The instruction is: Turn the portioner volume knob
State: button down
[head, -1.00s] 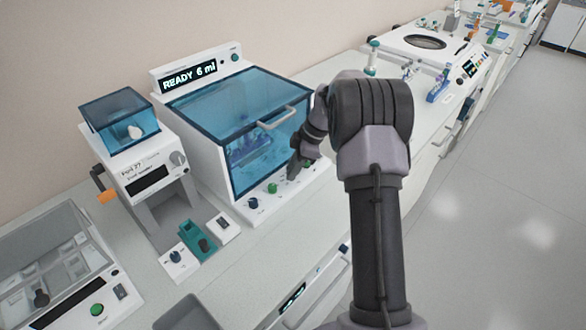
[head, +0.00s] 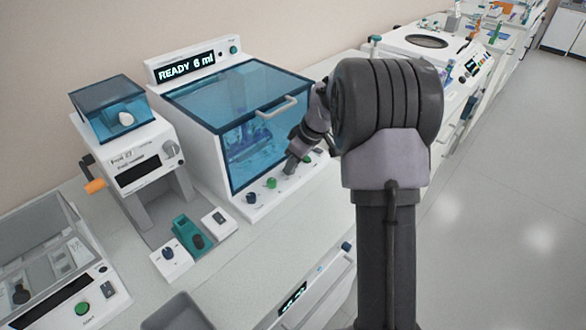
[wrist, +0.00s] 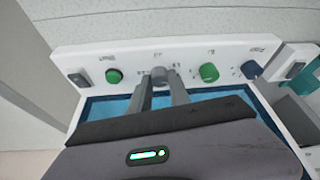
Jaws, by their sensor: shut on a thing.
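The portioner (head: 215,125) is a white machine with a clear blue cover and a display reading "READY 6 ml". Its front panel carries a row of controls. My gripper (head: 289,168) reaches down to this panel in the head view. In the wrist view my gripper (wrist: 160,82) is shut on a grey knob (wrist: 159,75) at the middle of the row, with a finger on each side. The finger ends partly hide the knob and its label.
A dark switch (wrist: 78,78) is at the panel's left end in the wrist view. A white feeder (head: 140,160) with a blue hopper stands left of the portioner. My arm hides part of the bench to the right.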

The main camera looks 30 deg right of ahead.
jog(key=m+h, duration=0.1)
jog(key=m, duration=0.3)
jog(key=shift+a+m+h, duration=0.15)
jog(key=shift+m+h, duration=0.15)
jog(key=shift+h, duration=0.1)
jog(key=shift+m+h+p, duration=0.45)
jog(key=shift+m+h, duration=0.35)
jog(key=shift+m, duration=1.3)
jog(key=c, duration=1.2)
grip_release()
jog(key=p+v, duration=0.5)
jog(key=v, duration=1.2)
jog(key=shift+s+a+p, duration=0.2)
jog(key=shift+s+p, duration=0.15)
jog(key=shift+p, duration=0.05)
